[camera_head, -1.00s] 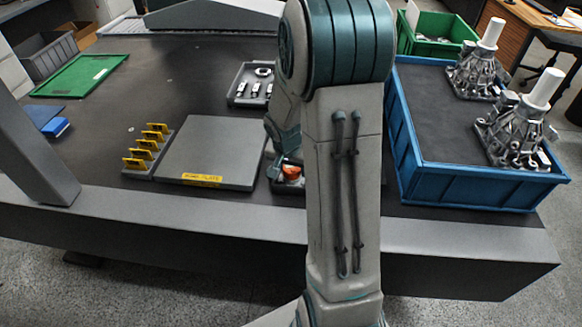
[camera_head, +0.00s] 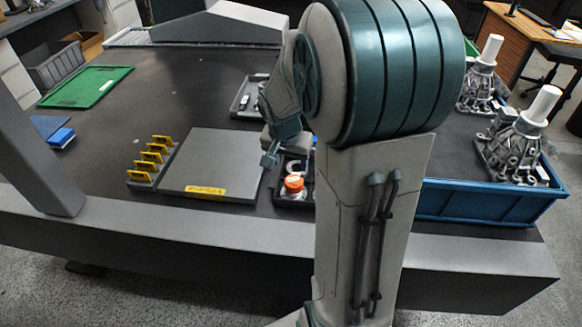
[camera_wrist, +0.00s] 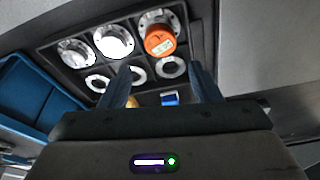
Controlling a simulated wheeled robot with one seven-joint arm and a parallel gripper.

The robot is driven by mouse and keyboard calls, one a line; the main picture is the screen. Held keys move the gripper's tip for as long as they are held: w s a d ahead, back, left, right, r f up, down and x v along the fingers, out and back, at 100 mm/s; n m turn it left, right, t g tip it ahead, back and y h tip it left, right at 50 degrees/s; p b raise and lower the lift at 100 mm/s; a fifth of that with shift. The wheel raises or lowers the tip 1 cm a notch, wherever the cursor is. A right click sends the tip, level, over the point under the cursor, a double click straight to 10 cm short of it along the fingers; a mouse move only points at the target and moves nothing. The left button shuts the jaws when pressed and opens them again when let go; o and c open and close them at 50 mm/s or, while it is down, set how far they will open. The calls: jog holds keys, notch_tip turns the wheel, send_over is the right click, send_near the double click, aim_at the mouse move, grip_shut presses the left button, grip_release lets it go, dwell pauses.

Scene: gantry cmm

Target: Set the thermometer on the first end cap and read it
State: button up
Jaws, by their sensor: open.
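The thermometer, which I take to be the round orange-topped piece (camera_head: 294,184), is in a dark tray (camera_head: 292,203) near the table's front edge. In the wrist view the orange piece (camera_wrist: 159,41) sits on a metal end cap (camera_wrist: 157,18) at the tray's upper right, covering part of it. Two more end caps, the middle one (camera_wrist: 113,41) and the left one (camera_wrist: 76,53), stand in that row. A row of metal rings (camera_wrist: 171,67) lies nearer me. My gripper (camera_wrist: 163,88) is open and empty, apart from the orange piece. It also shows in the head view (camera_head: 270,158). No reading is legible.
A grey plate (camera_head: 212,160) with a yellow label and a rack of yellow tags (camera_head: 150,158) stand left of the tray. A blue crate (camera_head: 490,203) with metal housings is at right. My arm hides the table between. A green mat (camera_head: 86,87) lies at the back left.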

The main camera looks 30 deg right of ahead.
jog(key=s+a+r+n+y, duration=0.1)
jog(key=s+a+r+n, duration=0.2)
jog(key=s+a, duration=0.3)
jog(key=s+a+r+n+y, duration=0.1)
jog(key=s+a+r+n, duration=0.2)
jog(key=s+a+n, duration=0.3)
jog(key=s, duration=0.4)
jog(key=shift+s+r, duration=0.15)
notch_tip(320, 180, up, 7)
jog(key=p, duration=0.6)
jog(key=shift+d+t, duration=0.25)
jog(key=shift+t, duration=0.05)
jog(key=shift+d, duration=0.1)
dwell(0.4)
